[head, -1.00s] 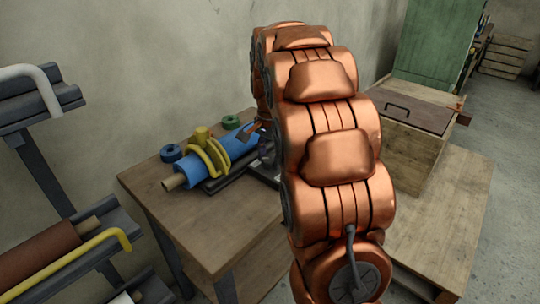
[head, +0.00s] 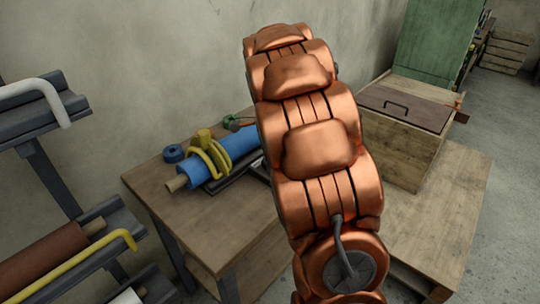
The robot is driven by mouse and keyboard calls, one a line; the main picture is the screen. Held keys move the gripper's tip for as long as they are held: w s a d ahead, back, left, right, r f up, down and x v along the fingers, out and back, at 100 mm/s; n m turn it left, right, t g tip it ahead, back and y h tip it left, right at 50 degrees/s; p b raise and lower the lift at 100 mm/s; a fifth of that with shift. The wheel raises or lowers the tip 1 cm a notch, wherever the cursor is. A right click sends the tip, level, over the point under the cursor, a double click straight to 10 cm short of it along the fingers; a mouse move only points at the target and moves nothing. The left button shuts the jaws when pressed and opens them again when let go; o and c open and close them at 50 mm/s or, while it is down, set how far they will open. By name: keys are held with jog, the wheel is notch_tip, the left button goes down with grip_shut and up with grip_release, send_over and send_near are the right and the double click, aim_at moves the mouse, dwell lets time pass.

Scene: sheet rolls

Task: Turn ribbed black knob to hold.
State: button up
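I cannot make out the ribbed black knob in the head view. A blue roll (head: 236,143) with a tan core lies on a dark holder (head: 232,177) on the wooden table, with a yellow clamp (head: 210,158) around it. My copper arm rises in front of the table's right side and hides the roll's far right end and what is behind it. My gripper is hidden behind my arm. A small dark and copper bit shows left of the arm by the green ring, too small to identify.
The wooden table (head: 190,215) has a bare front. A blue ring (head: 173,153) and a green ring (head: 229,119) sit at its back. A rack (head: 50,175) with rolls stands at left. A wooden chest (head: 400,150) stands on a low platform (head: 440,225) at right.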

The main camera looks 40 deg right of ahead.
jog(key=shift+m, duration=0.3)
jog(key=o, duration=1.2)
jog(key=shift+r, duration=6)
